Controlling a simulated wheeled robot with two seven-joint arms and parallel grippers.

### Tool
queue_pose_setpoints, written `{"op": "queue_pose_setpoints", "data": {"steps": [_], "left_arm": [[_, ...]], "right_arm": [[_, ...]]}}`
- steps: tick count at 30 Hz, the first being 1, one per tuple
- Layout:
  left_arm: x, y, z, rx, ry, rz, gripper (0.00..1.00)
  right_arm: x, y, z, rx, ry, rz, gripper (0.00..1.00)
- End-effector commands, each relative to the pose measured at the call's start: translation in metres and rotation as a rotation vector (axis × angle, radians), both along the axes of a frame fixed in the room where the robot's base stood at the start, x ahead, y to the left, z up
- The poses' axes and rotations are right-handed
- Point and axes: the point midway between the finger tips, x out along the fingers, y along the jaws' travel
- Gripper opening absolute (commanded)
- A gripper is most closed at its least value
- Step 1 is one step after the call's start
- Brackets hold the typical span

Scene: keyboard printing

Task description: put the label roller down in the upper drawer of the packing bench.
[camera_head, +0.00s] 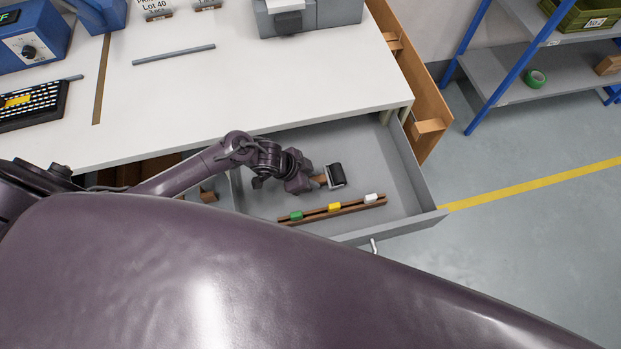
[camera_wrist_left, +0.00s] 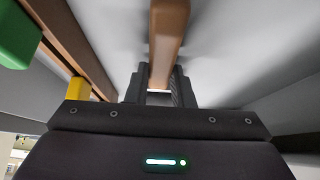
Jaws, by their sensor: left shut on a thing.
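The label roller (camera_head: 336,175) has a black cylinder in a pale frame and a brown wooden handle. In the head view it is inside the open grey upper drawer (camera_head: 410,179) of the packing bench, over the drawer floor. My left gripper (camera_head: 314,181) reaches in over the drawer from the left and is shut on the handle. In the left wrist view the handle (camera_wrist_left: 168,40) runs between the fingers of my left gripper (camera_wrist_left: 159,90). I cannot tell whether the roller touches the floor. The roller head is not seen in the wrist view. My right gripper is not in view.
A wooden rack (camera_head: 350,207) with green, yellow and white blocks lies along the drawer's front, close to the roller. The white bench top (camera_head: 250,90) overhangs the drawer's back. The drawer floor right of the roller is clear. My own large arm link fills the foreground.

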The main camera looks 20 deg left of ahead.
Motion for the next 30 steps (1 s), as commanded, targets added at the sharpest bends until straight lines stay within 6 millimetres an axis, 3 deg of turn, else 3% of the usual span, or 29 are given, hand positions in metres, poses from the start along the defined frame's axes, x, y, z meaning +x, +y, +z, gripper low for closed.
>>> {"op": "queue_pose_setpoints", "data": {"steps": [3, 15, 16, 20, 30], "left_arm": [[0.001, 0.0, -0.011, 0.0, -0.002, 0.001, 0.0], [0.001, 0.0, -0.016, 0.0, -0.002, 0.001, 0.0], [0.0, 0.0, -0.016, 0.0, -0.001, 0.001, 0.24], [0.0, 0.0, -0.015, 0.0, -0.001, 0.001, 0.41], [0.0, 0.0, -0.012, 0.001, -0.001, 0.0, 0.43]], "right_arm": [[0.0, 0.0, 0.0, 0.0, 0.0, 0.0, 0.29], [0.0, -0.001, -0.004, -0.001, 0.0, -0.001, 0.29], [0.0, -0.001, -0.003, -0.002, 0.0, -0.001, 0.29], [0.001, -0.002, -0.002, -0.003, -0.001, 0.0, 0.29], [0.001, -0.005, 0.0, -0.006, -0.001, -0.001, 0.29]]}}
